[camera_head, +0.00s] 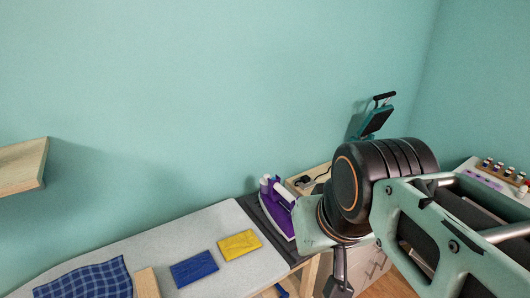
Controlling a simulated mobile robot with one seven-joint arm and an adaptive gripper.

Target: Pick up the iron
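The iron (275,210) is purple and white. It rests on a dark pad (252,207) at the right end of the grey ironing board. The teal and black arm is in front of the area to the right of the iron. My gripper (340,284) appears as a dark part below the arm's end, to the right of and lower in the picture than the iron. It looks apart from the iron. Its fingers are too small and partly hidden to tell their opening.
The ironing board (120,250) bears a yellow cloth (239,245), a blue cloth (194,268), a checked cloth (88,281) and a wooden block (147,283). Behind the arm is a heat press (377,118). A spool rack (503,172) stands right; a shelf (22,165) juts out left.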

